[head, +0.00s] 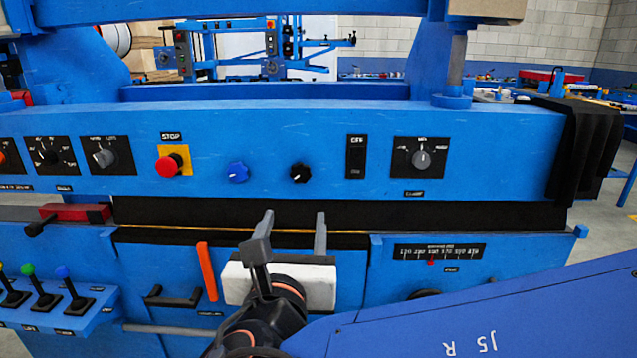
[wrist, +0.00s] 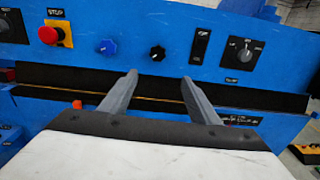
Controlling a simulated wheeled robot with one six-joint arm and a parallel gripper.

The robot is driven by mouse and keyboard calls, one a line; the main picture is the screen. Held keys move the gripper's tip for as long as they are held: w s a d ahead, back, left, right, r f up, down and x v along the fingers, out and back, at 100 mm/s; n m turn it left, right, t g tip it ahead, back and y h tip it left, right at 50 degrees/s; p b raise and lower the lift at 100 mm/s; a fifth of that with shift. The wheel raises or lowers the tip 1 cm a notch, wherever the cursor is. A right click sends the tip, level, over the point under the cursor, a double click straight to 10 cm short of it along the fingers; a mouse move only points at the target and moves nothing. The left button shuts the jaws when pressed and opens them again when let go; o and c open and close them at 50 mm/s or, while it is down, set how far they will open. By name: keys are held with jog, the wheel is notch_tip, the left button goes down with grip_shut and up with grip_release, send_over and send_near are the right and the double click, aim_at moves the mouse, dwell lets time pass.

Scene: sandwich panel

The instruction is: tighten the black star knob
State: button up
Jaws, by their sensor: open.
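The black star knob (head: 300,173) sits on the blue front panel, between the blue star knob (head: 237,172) and a black switch. A small white mark shows on its face. It also appears in the wrist view (wrist: 157,53), above the gap between my fingers. My gripper (head: 294,217) is in front of the panel, below the knob. In the wrist view my gripper (wrist: 158,78) has its two grey fingers apart, with nothing between them. The fingertips are below the knob and apart from it in the picture.
A red stop button (head: 167,166) on a yellow plate is to the left. A black rocker switch (head: 356,157) and a grey rotary dial (head: 421,158) are to the right. A dark slot (head: 480,215) runs under the panel. An orange handle (head: 207,271) stands left of my gripper.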

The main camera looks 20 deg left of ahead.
aim_at(300, 176)
jog(key=x, duration=1.7)
jog(key=shift+s+a+r, duration=0.1)
jog(key=shift+a+r, duration=0.1)
jog(key=shift+a, duration=0.1)
jog(key=shift+c, duration=0.7)
jog(key=c, duration=0.9)
